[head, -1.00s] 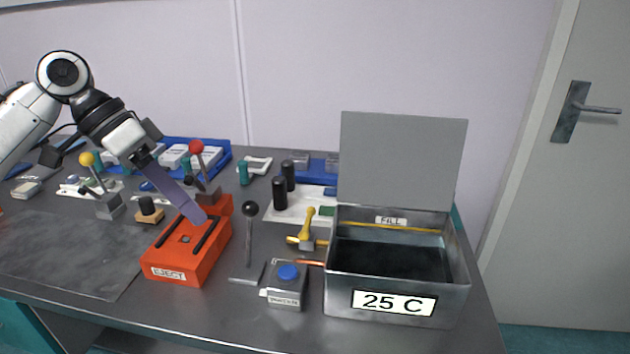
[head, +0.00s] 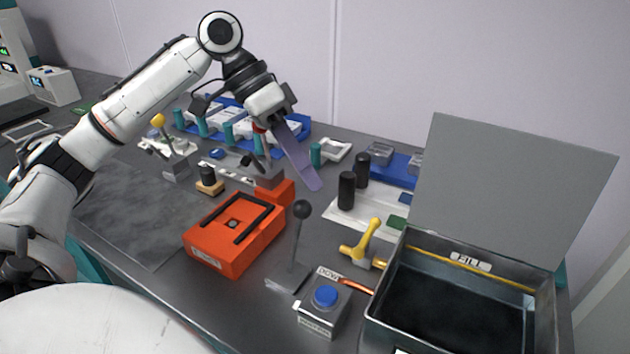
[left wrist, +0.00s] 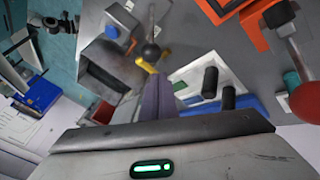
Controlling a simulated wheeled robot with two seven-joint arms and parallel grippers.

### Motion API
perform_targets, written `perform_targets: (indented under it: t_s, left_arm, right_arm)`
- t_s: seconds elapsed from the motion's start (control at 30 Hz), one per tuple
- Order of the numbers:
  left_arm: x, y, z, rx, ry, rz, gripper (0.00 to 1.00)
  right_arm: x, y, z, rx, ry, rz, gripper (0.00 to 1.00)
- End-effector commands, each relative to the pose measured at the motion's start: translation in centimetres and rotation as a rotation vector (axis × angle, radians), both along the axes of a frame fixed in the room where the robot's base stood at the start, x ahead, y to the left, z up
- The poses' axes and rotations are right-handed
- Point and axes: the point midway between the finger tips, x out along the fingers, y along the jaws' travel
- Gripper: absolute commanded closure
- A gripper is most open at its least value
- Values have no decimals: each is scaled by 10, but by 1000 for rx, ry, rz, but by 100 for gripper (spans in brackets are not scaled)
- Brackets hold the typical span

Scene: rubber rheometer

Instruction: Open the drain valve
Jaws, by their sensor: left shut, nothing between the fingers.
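The drain valve (head: 362,248) is a yellow fitting with a yellow lever (head: 371,232) that stands up and leans slightly right. It is beside the left wall of the metal bath, near a copper pipe (head: 357,286). In the left wrist view the yellow lever (left wrist: 147,66) shows just beyond the fingertips, partly hidden by the black ball knob. My left gripper (head: 316,184) is shut and empty, its purple fingers pointing down and right. It hangs above the table, left of and behind the valve, apart from it. My right gripper is not in view.
The metal bath (head: 545,310) has its lid (head: 515,190) raised. A black ball-knob lever (head: 302,210) stands between the orange eject block (head: 225,255) and the valve. A blue-button box (head: 325,297) is in front. Black cylinders (head: 347,190) stand behind the valve.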

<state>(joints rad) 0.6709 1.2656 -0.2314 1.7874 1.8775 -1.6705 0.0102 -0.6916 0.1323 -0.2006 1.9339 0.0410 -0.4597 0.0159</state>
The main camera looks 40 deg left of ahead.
Motion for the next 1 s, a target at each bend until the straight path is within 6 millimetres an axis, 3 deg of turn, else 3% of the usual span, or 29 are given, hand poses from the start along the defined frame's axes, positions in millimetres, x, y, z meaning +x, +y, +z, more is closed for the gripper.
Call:
perform_targets:
  t_s: [0.37, 0.6, 1.0]
  left_arm:
    - [14, -43, -68, -1, 2, -3, 100]
    - [2, -71, -71, 1, 0, -2, 100]
    - [0, -77, -71, 0, -1, -1, 100]
  right_arm:
    - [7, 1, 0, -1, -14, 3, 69]
    - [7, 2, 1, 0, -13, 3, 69]
    - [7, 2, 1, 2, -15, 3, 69]
